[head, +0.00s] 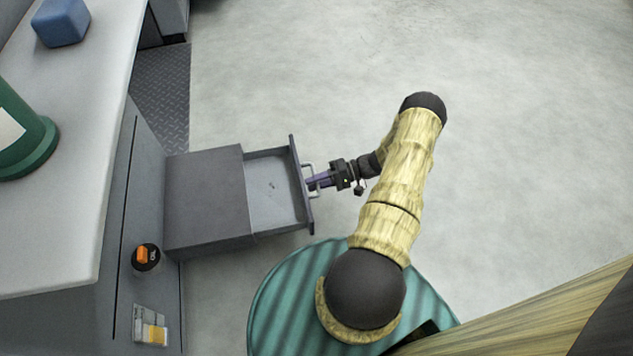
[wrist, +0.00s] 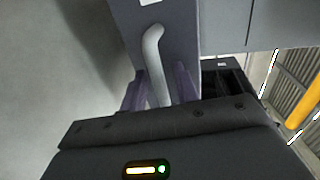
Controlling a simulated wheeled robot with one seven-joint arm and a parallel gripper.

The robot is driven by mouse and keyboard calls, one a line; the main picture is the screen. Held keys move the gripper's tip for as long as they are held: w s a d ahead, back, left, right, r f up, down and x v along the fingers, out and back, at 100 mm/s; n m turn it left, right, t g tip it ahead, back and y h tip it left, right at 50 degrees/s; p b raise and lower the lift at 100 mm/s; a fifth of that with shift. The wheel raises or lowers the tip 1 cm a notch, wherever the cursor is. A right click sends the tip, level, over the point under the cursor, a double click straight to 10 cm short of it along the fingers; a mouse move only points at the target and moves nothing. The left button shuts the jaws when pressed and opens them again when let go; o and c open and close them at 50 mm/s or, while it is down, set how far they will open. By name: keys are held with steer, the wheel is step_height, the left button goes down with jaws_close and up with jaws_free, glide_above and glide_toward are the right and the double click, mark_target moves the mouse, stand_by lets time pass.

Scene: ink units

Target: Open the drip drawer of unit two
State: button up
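The grey drip drawer (head: 272,195) is pulled well out of its dark grey housing (head: 205,200) in the head view. Its inside shows, with a few small dark marks on the floor. A pale bar handle (head: 308,170) stands on its front panel. My gripper (head: 315,182) is at this handle, reaching in from the right. In the wrist view the handle (wrist: 153,55) runs down between the two purple fingers of my gripper (wrist: 159,88), which close on it from both sides. The handle's lower end is hidden behind the gripper body.
An orange knob (head: 144,255) and a small label card (head: 150,325) are on the unit's side near the drawer. A green container (head: 22,140) and a blue block (head: 61,22) stand on the white counter (head: 70,220). The floor (head: 500,110) to the right is clear.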

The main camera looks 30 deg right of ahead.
steer(key=shift+d, duration=0.15)
steer(key=p+v, duration=0.4)
steer(key=v, duration=1.3)
steer(key=shift+d+p, duration=0.1)
steer(key=shift+p, duration=0.2)
